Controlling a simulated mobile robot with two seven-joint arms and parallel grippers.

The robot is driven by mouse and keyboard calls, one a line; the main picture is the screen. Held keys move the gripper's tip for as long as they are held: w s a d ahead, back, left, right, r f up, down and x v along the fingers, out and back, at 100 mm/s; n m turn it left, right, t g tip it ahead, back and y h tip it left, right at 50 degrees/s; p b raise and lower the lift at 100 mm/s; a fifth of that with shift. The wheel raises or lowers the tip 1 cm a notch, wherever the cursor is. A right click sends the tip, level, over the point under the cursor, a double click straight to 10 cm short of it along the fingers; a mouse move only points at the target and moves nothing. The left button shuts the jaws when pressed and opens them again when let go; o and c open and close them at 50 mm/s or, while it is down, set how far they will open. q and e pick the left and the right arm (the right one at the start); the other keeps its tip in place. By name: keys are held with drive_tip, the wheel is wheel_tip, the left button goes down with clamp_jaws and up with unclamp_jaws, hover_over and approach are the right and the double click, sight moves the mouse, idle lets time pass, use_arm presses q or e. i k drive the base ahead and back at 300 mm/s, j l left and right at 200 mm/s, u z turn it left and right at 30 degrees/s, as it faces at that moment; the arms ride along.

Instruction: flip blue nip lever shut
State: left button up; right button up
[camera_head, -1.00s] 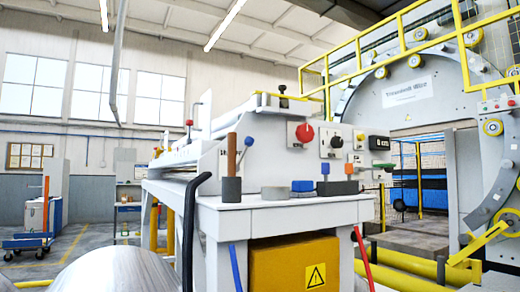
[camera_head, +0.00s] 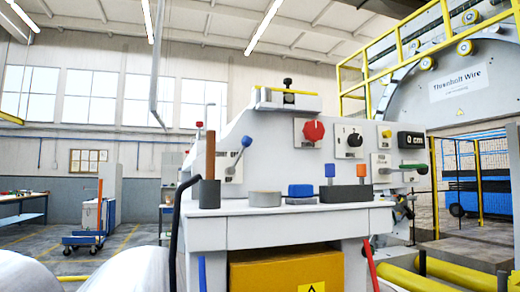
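A lever with a blue knob (camera_head: 246,141) sits at the left end of the machine's front panel (camera_head: 275,150). Its grey arm rises from a small white plate (camera_head: 231,168) and tilts up to the right. The writing on the plate is too small to read. Neither of my grippers shows in the head view.
A white bench (camera_head: 290,222) below the panel carries a brown rod in a grey block (camera_head: 210,194), a grey disc (camera_head: 264,199), a blue block (camera_head: 301,190) and a grey holder (camera_head: 345,194) with blue and orange handles. A red knob (camera_head: 314,131) and a black knob (camera_head: 354,140) are on the panel. Silvery coils (camera_head: 140,272) stand low at left.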

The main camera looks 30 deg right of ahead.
sight(246, 141)
drive_tip(key=k+l, duration=0.1)
drive_tip(key=l, duration=0.5)
drive_tip(key=k+l, duration=0.1)
drive_tip(key=l, duration=0.55)
drive_tip(key=k+l, duration=0.1)
drive_tip(key=l, duration=0.5)
drive_tip(key=i+j+z, duration=0.1)
drive_tip(key=z, duration=0.15)
drive_tip(key=j+z, duration=0.25)
drive_tip(key=i+l, duration=0.05)
drive_tip(key=l, duration=0.05)
